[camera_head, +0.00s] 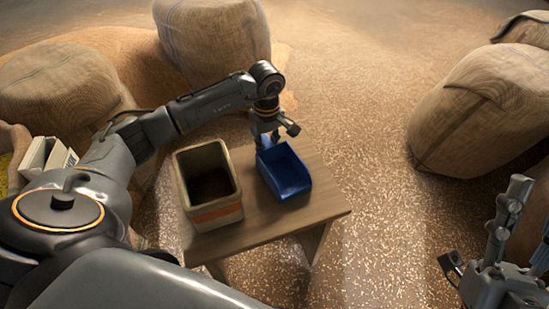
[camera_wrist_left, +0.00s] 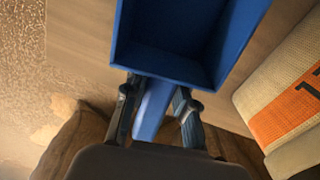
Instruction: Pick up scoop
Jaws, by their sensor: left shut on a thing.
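The blue scoop (camera_head: 284,171) is at the right part of the small wooden table in the head view. I cannot tell whether it touches the tabletop. In the left wrist view the scoop (camera_wrist_left: 172,62) fills the top middle, with its handle (camera_wrist_left: 152,108) pointing toward my gripper. My left gripper (camera_head: 266,138) is at the far side of the scoop. In the wrist view the left gripper (camera_wrist_left: 154,105) has its fingers on both sides of the handle, shut on it. My right gripper (camera_head: 506,225) is at the lower right, away from the table, fingers pointing up and empty.
A beige bin (camera_head: 208,187) with an orange band stands left of the scoop on the wooden table (camera_head: 262,228). Full burlap sacks stand behind (camera_head: 212,40) and at the right (camera_head: 485,110). The grain-strewn floor (camera_head: 365,230) right of the table is clear.

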